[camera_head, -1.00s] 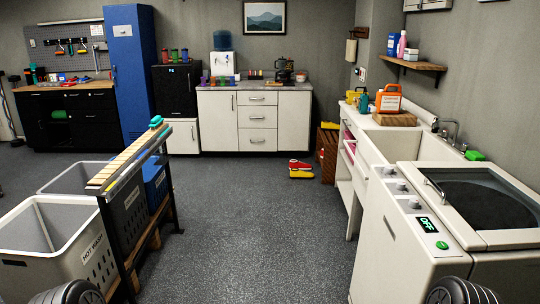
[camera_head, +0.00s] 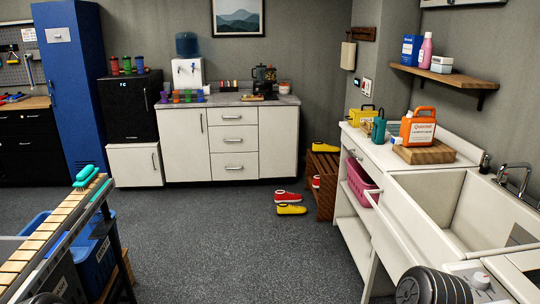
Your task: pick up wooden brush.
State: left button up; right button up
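I cannot make out a wooden brush for certain. A teal brush-like object (camera_head: 88,177) lies on the far end of the slatted wooden top (camera_head: 42,232) of the rack at the left. It seems to be in two parts, and I cannot tell whether any of it is wood. Neither of my grippers is in view; only dark rounded parts of my arms show at the bottom edge.
A white sink counter (camera_head: 410,181) runs along the right, with an orange jug (camera_head: 418,128) on a wooden block (camera_head: 424,152). White cabinets (camera_head: 181,144) stand at the back. Red shoes (camera_head: 287,196) and yellow shoes (camera_head: 291,210) lie on the floor. The middle floor is clear.

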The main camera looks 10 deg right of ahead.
aim_at(366, 130)
jog(key=i+z, duration=0.1)
jog(key=i, duration=1)
jog(key=i+j+z, duration=0.15)
jog(key=i, duration=0.95)
jog(key=i+z, duration=0.4)
jog(key=i+j+z, duration=0.2)
jog(key=z, duration=0.25)
jog(key=i+j+z, duration=0.6)
jog(key=z, duration=0.2)
jog(key=i+j+z, duration=0.15)
jog(key=j+z, duration=0.3)
jog(key=i+j+z, duration=0.25)
jog(key=j+z, duration=0.25)
jog(key=j, duration=0.15)
jog(key=i+j+z, duration=0.1)
jog(key=j+z, duration=0.15)
jog(key=j, duration=0.15)
